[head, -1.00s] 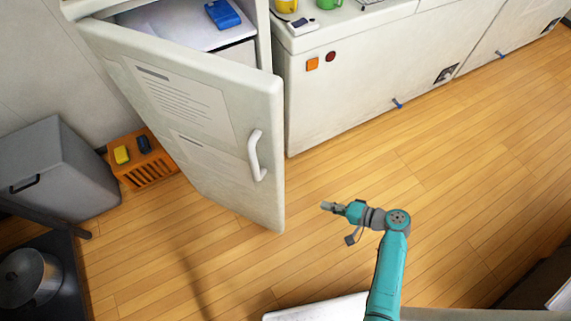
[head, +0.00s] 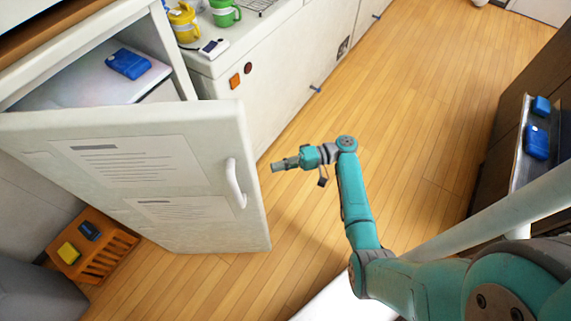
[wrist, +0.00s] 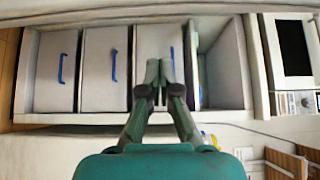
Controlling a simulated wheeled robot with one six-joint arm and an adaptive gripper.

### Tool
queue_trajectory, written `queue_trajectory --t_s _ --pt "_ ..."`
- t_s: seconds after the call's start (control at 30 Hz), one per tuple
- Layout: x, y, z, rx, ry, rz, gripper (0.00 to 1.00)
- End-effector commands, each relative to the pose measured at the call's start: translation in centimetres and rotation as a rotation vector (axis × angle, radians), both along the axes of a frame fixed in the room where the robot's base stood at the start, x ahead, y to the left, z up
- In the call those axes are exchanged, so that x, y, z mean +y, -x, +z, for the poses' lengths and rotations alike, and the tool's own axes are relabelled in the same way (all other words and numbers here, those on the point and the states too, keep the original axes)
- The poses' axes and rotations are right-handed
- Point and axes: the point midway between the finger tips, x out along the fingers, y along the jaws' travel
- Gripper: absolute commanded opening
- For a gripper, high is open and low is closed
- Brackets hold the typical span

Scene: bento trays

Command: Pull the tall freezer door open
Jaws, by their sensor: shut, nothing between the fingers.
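The tall freezer door (head: 90,215) is white, carries two printed sheets and stands well open in the head view. Its white handle (head: 236,184) is near the free edge. The freezer's opening shows behind it, with a blue box (head: 128,63) on a white shelf. My gripper (head: 275,166) is just right of the door's free edge in the picture, apart from the handle. It is shut and empty.
A white counter (head: 270,75) with a yellow mug (head: 184,24) and a green mug (head: 224,12) runs beside the freezer. Wooden floor (head: 400,110) is clear to the right of my gripper.

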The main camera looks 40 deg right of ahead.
Motion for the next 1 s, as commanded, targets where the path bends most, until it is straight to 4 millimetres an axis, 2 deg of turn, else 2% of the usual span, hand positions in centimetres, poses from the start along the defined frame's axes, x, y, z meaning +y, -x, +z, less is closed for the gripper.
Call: queue_trajectory --t_s 0.03,0.27,0.4,0.6,1.0 --pt "1.1 -0.3 0.0 0.0 0.0 0.005 0.0" --pt "5.0 -1.9 0.0 0.001 0.0 0.004 0.0" --pt "5.9 -0.1 -0.1 0.002 -0.001 0.0 0.0" --pt "6.8 1.1 -0.1 0.002 -0.001 0.0 0.0" --pt "7.0 1.4 0.0 0.001 0.001 -0.001 0.0"
